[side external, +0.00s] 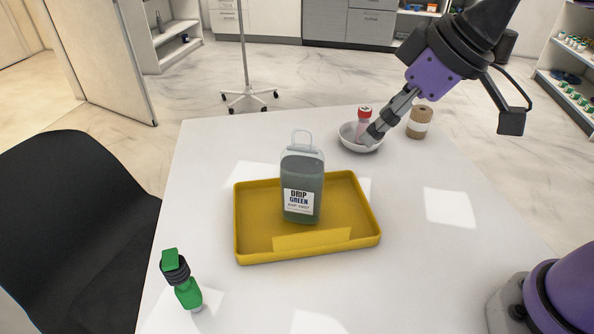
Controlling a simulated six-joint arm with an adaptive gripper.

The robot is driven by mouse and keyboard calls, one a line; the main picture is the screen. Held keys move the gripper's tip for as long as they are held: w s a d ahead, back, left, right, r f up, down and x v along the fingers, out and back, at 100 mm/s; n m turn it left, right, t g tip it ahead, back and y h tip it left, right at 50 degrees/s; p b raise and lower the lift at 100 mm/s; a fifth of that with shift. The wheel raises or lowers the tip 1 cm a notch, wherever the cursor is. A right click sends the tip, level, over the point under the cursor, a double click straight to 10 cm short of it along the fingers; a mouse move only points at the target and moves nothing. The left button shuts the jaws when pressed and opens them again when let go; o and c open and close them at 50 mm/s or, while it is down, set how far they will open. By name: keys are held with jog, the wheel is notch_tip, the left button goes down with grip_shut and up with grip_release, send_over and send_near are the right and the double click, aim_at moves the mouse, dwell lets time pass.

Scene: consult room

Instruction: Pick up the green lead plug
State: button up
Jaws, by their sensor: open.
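The green lead plug (187,291) stands at the front left of the white table, near its left edge. It has a green block-like top, a dark ribbed collar and a rounded green lower body, and leans slightly. My gripper (443,128) is at the upper right, above the far right of the table, with its two fingers spread wide and nothing visible between them. It is far from the plug, across the table. The left finger overlaps the white bowl in the picture; whether it touches the bowl I cannot tell.
A yellow tray (365,238) holding a green drip bottle (301,180) sits mid-table. Behind it are a white bowl (348,134) with a red-capped bottle (364,114) and a brown roll (421,115). A black chair (75,220) stands left.

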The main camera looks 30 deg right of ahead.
jog(key=w+a+n+y, duration=0.1)
jog(key=w+a+n, duration=0.15)
jog(key=a, duration=0.45)
jog(key=n+g+y, duration=0.2)
jog(key=n+g, duration=0.1)
jog(key=n, duration=0.3)
send_near(172, 257)
jog(key=a+f, duration=0.3)
jog(key=w+a+f, duration=0.1)
jog(key=f, duration=0.1)
jog(key=shift+w+y, duration=0.15)
jog(key=shift+y, duration=0.15)
jog(key=shift+d+f+x, duration=0.1)
jog(key=shift+d+x, duration=0.1)
jog(key=shift+x, duration=0.85)
jog(key=shift+d+f+x, duration=0.1)
jog(key=shift+d+x, duration=0.05)
jog(key=shift+x, duration=0.85)
jog(key=shift+d+f+x, duration=0.15)
jog(key=shift+d+x, duration=0.05)
jog(key=shift+x, duration=0.85)
grip_shut()
